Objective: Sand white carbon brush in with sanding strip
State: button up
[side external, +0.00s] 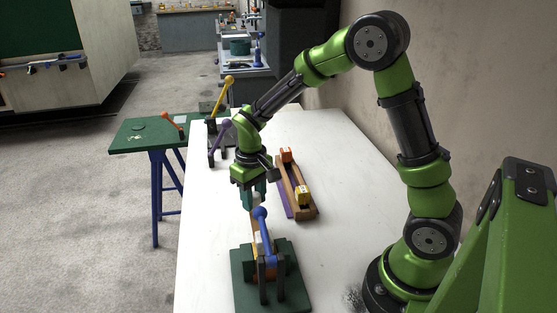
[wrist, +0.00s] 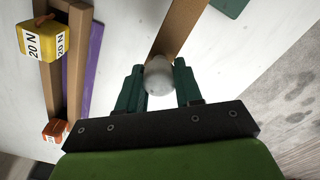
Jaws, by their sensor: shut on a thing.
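My gripper (wrist: 158,88) has its two dark green fingers either side of a pale grey rounded knob (wrist: 158,74). A brown strip (wrist: 181,28), seemingly the sanding strip, runs away from the knob, and my gripper appears shut on this knobbed end. In the side external view my gripper (side external: 254,196) is low over the white table, at the far side of a green fixture (side external: 244,290). The brown strip (side external: 254,222) reaches from my gripper towards the fixture's blue-knobbed lever (side external: 260,213). A small pale piece (side external: 258,242) shows beside the lever; I cannot tell whether it is the white carbon brush.
A wooden rack (side external: 296,186) with a yellow 20 N weight (side external: 303,195) and an orange weight (side external: 286,155) stands right of my gripper, a purple strip (side external: 287,205) beside it. Yellow and purple levers (side external: 219,127) stand behind. The table's right side (side external: 345,170) is clear.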

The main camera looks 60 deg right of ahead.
aim_at(255, 226)
jog(key=shift+s+a+r, duration=0.1)
jog(key=shift+s+a, duration=0.8)
jog(key=shift+a, duration=0.2)
jog(key=shift+s+a+r, duration=0.1)
jog(key=shift+s+a, duration=0.8)
jog(key=shift+a, duration=0.15)
jog(key=shift+c, duration=0.3)
jog(key=shift+w+d, duration=1.8)
jog(key=shift+w, duration=0.05)
jog(key=shift+s+a, duration=0.1)
jog(key=shift+a, duration=0.05)
jog(key=shift+s+a, duration=1.75)
jog(key=shift+a, duration=0.05)
jog(key=shift+d, duration=0.1)
jog(key=shift+w+d+f, duration=0.1)
jog(key=shift+w+d, duration=1.7)
jog(key=shift+w, duration=0.05)
